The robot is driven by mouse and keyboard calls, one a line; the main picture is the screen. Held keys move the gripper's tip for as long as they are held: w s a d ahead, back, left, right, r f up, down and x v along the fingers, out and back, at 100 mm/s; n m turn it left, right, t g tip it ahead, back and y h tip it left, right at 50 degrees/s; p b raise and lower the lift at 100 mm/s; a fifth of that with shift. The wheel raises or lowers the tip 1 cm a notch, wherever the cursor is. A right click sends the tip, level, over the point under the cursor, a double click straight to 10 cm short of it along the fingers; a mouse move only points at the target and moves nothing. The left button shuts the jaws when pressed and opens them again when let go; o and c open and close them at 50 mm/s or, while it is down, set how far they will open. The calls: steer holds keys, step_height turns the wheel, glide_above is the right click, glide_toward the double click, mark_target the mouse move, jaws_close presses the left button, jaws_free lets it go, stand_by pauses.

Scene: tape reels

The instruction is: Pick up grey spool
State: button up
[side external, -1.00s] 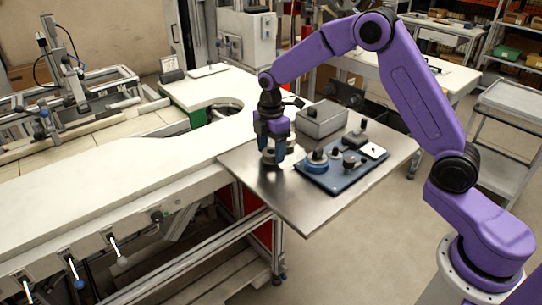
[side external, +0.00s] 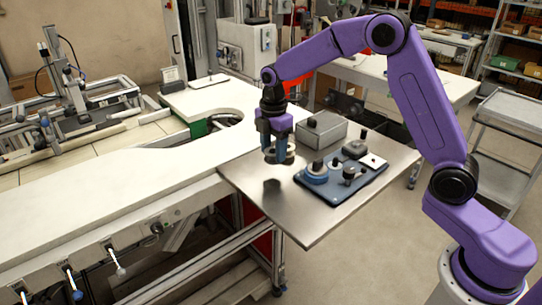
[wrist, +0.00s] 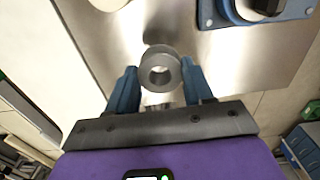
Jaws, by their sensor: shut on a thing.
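The grey spool (wrist: 161,53) is a ring with a round hole, held between the two blue fingers of my gripper (wrist: 160,82) in the wrist view. In the side view my gripper (side external: 279,150) is over the metal table top, and the spool (side external: 289,152) is partly hidden by the fingers. My gripper is shut on the spool and holds it off the surface; a dark shadow lies on the metal below.
A dark blue board (side external: 345,189) to the right carries a blue spool with a pale ring (side external: 315,172) and several dark knob-like parts. A grey box (side external: 322,131) stands behind. The front metal plate (side external: 300,218) is bare. A long white counter (side external: 110,185) lies left.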

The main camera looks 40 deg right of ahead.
steer(key=s+d+r, duration=0.2)
steer(key=s+r, duration=0.7)
steer(key=s, duration=0.4)
steer(key=s+d+r, duration=0.5)
steer(key=s+d, duration=0.4)
steer(key=s, duration=0.2)
steer(key=w+d+f, duration=0.1)
steer(key=w+f, duration=0.2)
steer(key=w, duration=0.1)
steer(key=w+d+f, duration=0.1)
steer(key=w+f, duration=0.2)
steer(key=w, duration=0.1)
steer(key=w+f, duration=0.3)
steer(key=w, duration=0.1)
steer(key=shift+w+d, duration=0.4)
steer(key=shift+w+f, duration=0.3)
steer(key=shift+f, duration=1.65)
steer(key=shift+f, duration=0.6)
